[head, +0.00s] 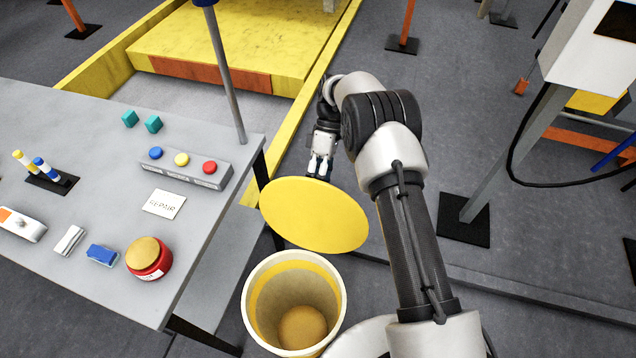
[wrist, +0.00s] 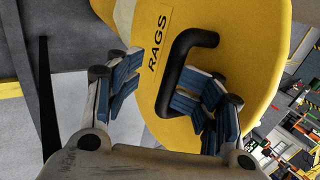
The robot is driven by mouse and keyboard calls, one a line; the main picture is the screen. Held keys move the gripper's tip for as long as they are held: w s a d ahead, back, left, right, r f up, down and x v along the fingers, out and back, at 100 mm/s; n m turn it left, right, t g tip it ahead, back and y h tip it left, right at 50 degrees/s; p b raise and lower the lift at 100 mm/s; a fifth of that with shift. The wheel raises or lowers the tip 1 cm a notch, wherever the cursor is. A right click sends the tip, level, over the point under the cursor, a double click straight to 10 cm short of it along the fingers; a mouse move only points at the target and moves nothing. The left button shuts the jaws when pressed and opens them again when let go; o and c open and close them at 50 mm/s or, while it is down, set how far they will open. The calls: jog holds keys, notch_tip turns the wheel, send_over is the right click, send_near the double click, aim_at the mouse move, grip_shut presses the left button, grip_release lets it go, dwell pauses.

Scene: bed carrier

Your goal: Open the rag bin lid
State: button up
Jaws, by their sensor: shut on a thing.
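The yellow round rag bin lid (head: 314,214) stands raised and tilted at the far side of the bin in the head view. The bin (head: 262,336) is a pale round container with a yellow band inside, and its mouth is open. My gripper (head: 319,172) is at the lid's far edge, behind it. In the wrist view the lid (wrist: 235,45) reads RAGS and has a black bent handle (wrist: 183,62). My gripper (wrist: 160,88) is shut on the handle, with blue-padded fingers to either side; the right-hand finger partly hides it.
A grey table (head: 95,190) with a button box (head: 182,168), a red-and-gold round button (head: 149,258) and small items is left of the bin. A brown rounded thing (head: 303,327) lies inside the bin. Behind is a yellow-framed platform (head: 235,40).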

jog(key=v, duration=0.7)
jog(key=shift+r, duration=0.2)
jog(key=s+d+r+m+t, duration=0.2)
jog(key=s+r, duration=0.1)
jog(key=r, duration=0.5)
jog(key=s+d+r+m+t, duration=0.2)
jog(key=d+r+m, duration=0.1)
jog(key=r, duration=0.5)
jog(key=s+d+r+m+t, duration=0.1)
jog(key=s+d+r+m, duration=0.15)
jog(key=r, duration=0.45)
jog(key=s+d+r+m+t+h, duration=0.1)
jog(key=s+d+r+m+t, duration=0.1)
jog(key=s, duration=0.4)
jog(key=s+d+r+m+t, duration=0.1)
jog(key=s+d+r, duration=0.1)
jog(key=s, duration=0.4)
jog(key=s+d+f+m+t, duration=0.1)
jog(key=s+f+m, duration=0.1)
jog(key=s, duration=0.4)
jog(key=s+d+f+m+t+h, duration=0.1)
jog(key=s+f+m+t, duration=0.1)
jog(key=s, duration=0.4)
jog(key=shift+d, duration=0.4)
